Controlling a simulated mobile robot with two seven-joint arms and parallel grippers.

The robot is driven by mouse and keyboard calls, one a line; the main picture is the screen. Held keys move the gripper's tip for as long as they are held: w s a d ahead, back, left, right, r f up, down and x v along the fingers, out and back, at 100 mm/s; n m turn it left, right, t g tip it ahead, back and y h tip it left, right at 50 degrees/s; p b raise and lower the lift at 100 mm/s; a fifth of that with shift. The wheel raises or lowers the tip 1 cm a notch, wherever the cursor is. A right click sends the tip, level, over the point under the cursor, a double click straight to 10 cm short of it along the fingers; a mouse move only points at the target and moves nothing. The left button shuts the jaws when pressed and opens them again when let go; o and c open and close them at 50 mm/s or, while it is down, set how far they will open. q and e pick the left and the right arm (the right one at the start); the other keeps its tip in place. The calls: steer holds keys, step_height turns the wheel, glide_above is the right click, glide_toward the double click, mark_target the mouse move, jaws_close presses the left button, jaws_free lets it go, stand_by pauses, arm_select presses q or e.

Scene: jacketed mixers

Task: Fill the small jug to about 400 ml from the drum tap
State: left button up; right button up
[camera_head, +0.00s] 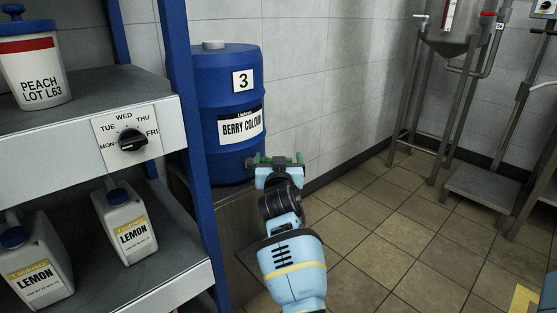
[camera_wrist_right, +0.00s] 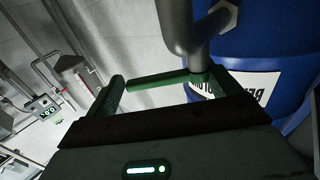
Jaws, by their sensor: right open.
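The blue drum (camera_head: 212,145), marked 3 and BERRY COLOUR, stands on a low support behind the shelf unit; it also shows in the wrist view (camera_wrist_right: 262,50). A grey metal tap pipe (camera_wrist_right: 178,28) comes down in front of the drum there. My right gripper (camera_head: 277,161) is by the drum's lower right side and is open. In the wrist view its fingers (camera_wrist_right: 168,90) stand on either side of a green bar (camera_wrist_right: 155,80), possibly the tap's lever. I cannot tell whether they touch it. The small jug and my left gripper are not in view.
The shelf unit (camera_head: 110,85) at left holds a peach tub (camera_head: 35,70) and two lemon jugs (camera_head: 128,225) (camera_head: 35,262). A day dial (camera_head: 132,139) is on its edge. A steel vessel on legs (camera_head: 455,45) stands at back right. The tiled floor (camera_head: 390,230) between is clear.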

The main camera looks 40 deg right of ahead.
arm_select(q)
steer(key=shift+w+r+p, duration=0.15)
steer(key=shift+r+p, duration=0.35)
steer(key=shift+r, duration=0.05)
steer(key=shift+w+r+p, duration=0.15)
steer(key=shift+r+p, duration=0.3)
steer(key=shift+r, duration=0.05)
arm_select(e)
steer(key=v, duration=0.7)
steer(key=shift+s+a, duration=0.2)
steer(key=shift+a, duration=0.05)
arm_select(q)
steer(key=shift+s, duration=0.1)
